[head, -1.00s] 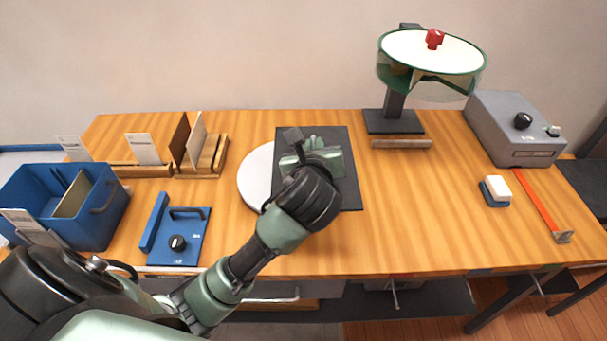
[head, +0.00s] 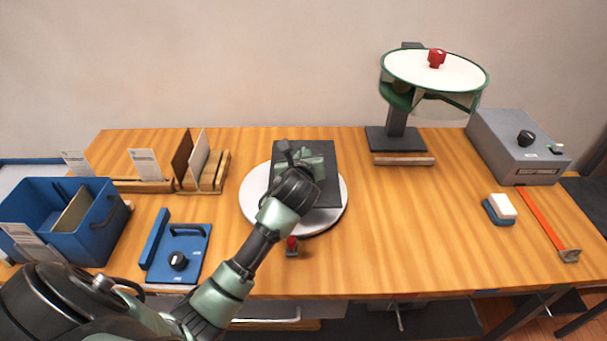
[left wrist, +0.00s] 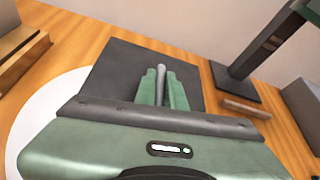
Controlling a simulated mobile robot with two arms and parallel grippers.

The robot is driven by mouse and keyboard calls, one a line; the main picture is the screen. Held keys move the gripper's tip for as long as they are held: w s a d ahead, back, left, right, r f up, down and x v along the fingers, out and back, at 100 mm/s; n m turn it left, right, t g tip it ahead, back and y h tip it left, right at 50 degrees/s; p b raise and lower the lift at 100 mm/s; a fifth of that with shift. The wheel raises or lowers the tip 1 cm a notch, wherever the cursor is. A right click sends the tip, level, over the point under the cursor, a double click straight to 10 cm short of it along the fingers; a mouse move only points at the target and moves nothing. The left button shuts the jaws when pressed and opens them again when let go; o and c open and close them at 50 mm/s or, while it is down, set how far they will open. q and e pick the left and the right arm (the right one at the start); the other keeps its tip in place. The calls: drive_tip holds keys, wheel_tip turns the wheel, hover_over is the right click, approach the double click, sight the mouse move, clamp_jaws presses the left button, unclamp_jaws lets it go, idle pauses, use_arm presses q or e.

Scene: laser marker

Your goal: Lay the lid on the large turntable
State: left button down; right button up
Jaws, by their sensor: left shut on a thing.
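The lid (head: 328,188) is a dark square plate with a bar-like grey handle; it also shows in the left wrist view (left wrist: 118,72). My left gripper (head: 309,166) is shut on the handle, with the green fingers (left wrist: 163,88) on either side of it. The large turntable (head: 254,198) is a round white disc, partly hidden by the lid and my arm. Its edge shows in the left wrist view (left wrist: 38,125). The lid overlaps the turntable and reaches past its back edge. I cannot tell whether they touch. My right gripper is not in view.
A small red-knobbed part (head: 292,243) stands at the turntable's front edge. A blue bin (head: 95,232), blue plate (head: 190,262) and wooden rack (head: 217,172) are left. A raised green-rimmed drum (head: 430,72) on a stand and a grey box (head: 515,150) are right.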

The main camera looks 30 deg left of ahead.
sight(330, 197)
use_arm(q)
drive_tip(key=shift+f, duration=3.05)
drive_tip(key=c, duration=1.5)
unclamp_jaws()
drive_tip(key=shift+f, duration=0.1)
drive_tip(key=v, duration=1.2)
